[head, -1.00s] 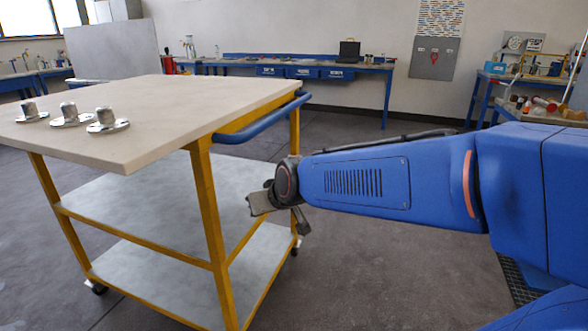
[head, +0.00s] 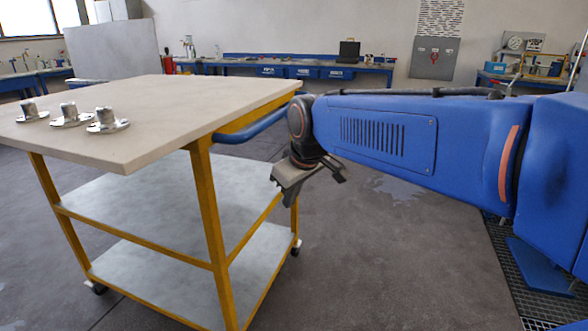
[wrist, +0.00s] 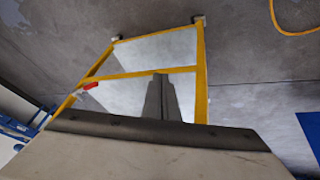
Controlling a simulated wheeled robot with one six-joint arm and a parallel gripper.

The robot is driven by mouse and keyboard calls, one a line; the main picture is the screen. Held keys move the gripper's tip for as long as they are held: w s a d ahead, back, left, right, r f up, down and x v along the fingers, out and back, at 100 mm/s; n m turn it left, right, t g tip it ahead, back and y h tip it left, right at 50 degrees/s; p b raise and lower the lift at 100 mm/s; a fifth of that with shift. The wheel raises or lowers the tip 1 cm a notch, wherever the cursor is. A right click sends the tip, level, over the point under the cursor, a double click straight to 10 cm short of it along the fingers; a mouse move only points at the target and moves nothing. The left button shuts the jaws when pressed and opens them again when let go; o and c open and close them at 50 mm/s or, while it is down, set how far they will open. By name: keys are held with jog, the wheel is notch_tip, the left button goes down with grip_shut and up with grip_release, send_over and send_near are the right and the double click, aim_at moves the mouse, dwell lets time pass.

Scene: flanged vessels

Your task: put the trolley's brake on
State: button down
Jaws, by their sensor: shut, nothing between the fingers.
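The trolley (head: 208,215) has a yellow frame, a pale top, two grey shelves and a blue push handle (head: 262,127). Small castors show at its feet, one at the right leg (head: 296,247) and one at the front left (head: 99,288). In the wrist view, the yellow frame (wrist: 203,75) is seen from above at a slant, with a small red part (wrist: 90,86) by its left side; I cannot tell if that is the brake. My gripper (head: 287,202) is shut and empty, just below the handle's right end. Its closed fingers also show in the wrist view (wrist: 162,90).
Several metal flanged pieces (head: 70,116) stand on the trolley top's left part. A blue workbench (head: 300,70) runs along the back wall. The floor (head: 400,250) right of the trolley is clear. A yellow loop (wrist: 290,28) shows at the wrist view's upper right.

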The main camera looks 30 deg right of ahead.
jog(key=w+d+r+n+h, duration=0.1)
jog(key=w+d+r+n, duration=0.25)
jog(key=w+d, duration=0.75)
jog(key=w+d+r+n, duration=0.2)
jog(key=w+d+r, duration=0.45)
jog(key=w, duration=0.75)
jog(key=s+d+x, duration=0.1)
jog(key=d+x, duration=0.1)
jog(key=x, duration=2.3)
jog(key=shift+f, duration=0.35)
jog(key=shift+s+d+f, duration=0.1)
jog(key=shift+s+f, duration=0.05)
jog(key=shift+f, duration=0.05)
jog(key=shift+t+h, duration=0.4)
jog(key=shift+h, duration=0.3)
jog(key=shift+w+d+f, duration=0.15)
jog(key=shift+d+f, duration=0.05)
jog(key=shift+f, duration=0.75)
jog(key=shift+w+d+f, duration=0.15)
jog(key=shift+d+f, duration=0.05)
jog(key=shift+f, duration=0.75)
jog(key=shift+w+d+f, duration=0.15)
jog(key=shift+d+f, duration=0.05)
jog(key=shift+f, duration=0.85)
